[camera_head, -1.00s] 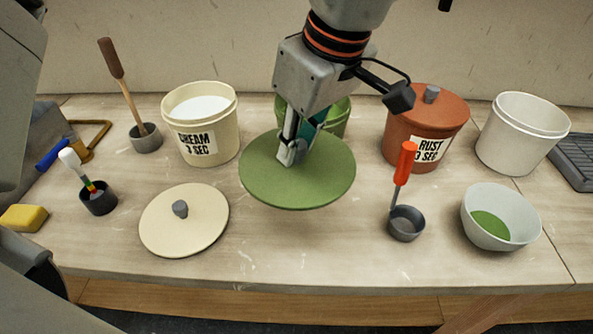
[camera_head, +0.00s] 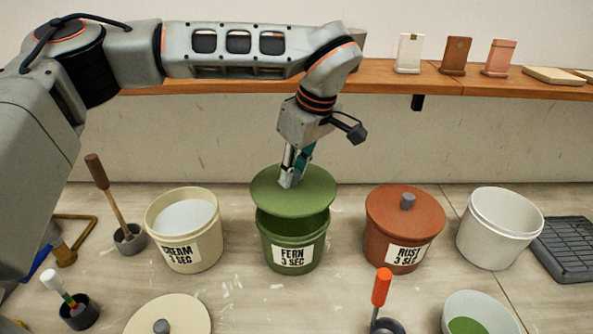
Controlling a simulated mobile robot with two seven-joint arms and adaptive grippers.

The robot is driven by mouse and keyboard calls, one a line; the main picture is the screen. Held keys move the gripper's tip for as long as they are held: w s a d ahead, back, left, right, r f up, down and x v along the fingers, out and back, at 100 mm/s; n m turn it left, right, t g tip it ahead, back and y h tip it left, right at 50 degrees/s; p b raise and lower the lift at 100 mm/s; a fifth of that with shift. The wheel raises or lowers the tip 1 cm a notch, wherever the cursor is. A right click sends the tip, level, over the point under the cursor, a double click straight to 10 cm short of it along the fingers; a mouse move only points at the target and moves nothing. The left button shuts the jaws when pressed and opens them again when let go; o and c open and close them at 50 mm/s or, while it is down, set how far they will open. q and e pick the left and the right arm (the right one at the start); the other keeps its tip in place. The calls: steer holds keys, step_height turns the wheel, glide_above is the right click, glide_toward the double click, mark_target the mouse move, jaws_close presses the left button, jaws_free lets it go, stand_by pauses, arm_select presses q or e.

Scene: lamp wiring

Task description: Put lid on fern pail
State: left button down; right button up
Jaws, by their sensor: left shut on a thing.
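The green fern pail (camera_head: 292,252), labelled "FERN 3 SEC", stands upright on the table in the middle of the head view. My left gripper (camera_head: 291,178) points down from above and is shut on the knob of the green lid (camera_head: 306,203). The knob is mostly hidden by the fingers. The lid is above the pail's mouth, slightly tilted, with a dark gap showing between it and the front rim. Whether its back edge touches the pail cannot be seen. My right gripper is out of view.
The open cream pail (camera_head: 195,252) stands left of the fern pail, and the lidded rust pail (camera_head: 405,222) stands right. A white empty pail (camera_head: 498,232) is further right. The cream lid (camera_head: 185,318) and a bowl (camera_head: 455,305) lie in front. A shelf (camera_head: 440,82) runs behind.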

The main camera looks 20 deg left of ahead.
mark_target(294, 184)
arm_select(q)
steer(key=shift+w+a+f, duration=0.1)
steer(key=shift+w+a, duration=0.1)
steer(key=shift+w, duration=0.2)
steer(key=shift+s, duration=0.1)
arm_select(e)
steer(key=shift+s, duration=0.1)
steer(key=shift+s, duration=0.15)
arm_select(q)
steer(key=shift+f+b, duration=0.55)
steer(key=shift+f, duration=1.25)
steer(key=shift+f+b, duration=0.35)
steer(key=shift+f, duration=0.55)
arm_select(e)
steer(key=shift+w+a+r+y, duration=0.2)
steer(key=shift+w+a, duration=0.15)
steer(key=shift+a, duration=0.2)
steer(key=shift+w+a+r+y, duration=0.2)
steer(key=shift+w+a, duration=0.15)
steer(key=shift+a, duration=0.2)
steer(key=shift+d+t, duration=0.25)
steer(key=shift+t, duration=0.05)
